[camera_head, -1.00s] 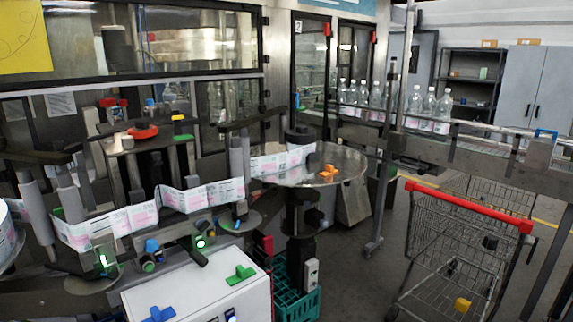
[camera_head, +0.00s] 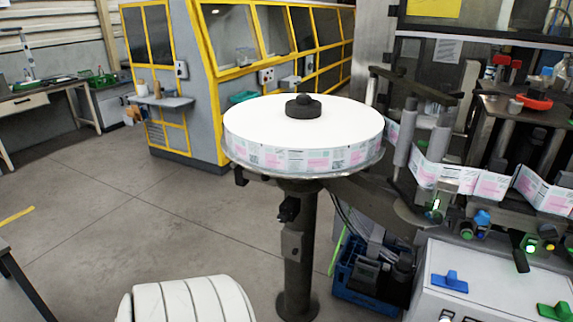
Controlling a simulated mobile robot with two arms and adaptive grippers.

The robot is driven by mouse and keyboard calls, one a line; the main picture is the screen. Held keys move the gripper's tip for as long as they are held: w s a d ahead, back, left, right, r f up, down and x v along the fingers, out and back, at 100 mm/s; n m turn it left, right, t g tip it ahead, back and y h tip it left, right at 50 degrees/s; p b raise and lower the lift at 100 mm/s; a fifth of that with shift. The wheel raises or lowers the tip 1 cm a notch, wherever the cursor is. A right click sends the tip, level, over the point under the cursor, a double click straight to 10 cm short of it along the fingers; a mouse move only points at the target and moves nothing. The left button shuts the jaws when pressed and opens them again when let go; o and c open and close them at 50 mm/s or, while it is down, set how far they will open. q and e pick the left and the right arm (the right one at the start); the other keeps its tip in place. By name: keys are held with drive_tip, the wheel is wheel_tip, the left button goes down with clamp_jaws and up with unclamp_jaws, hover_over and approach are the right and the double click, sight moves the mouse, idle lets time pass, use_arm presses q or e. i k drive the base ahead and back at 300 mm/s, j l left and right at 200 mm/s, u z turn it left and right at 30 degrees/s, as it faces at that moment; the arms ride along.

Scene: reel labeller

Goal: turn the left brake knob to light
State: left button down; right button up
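A large white label reel (camera_head: 303,130) lies flat on a round plate on a dark post (camera_head: 300,252) in the middle of the head view. A black hub (camera_head: 303,106) sits on the reel's centre. A small dark knob (camera_head: 288,209) sticks out from the left side of the post, just below the plate. It looks like the left brake knob, but its setting and any markings are too small to read.
A blue crate (camera_head: 357,292) with dark parts stands right of the post. A white cabinet (camera_head: 490,280) with blue and green handles is at the lower right.

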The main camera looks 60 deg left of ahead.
sight(282, 217)
drive_tip(key=u, duration=2)
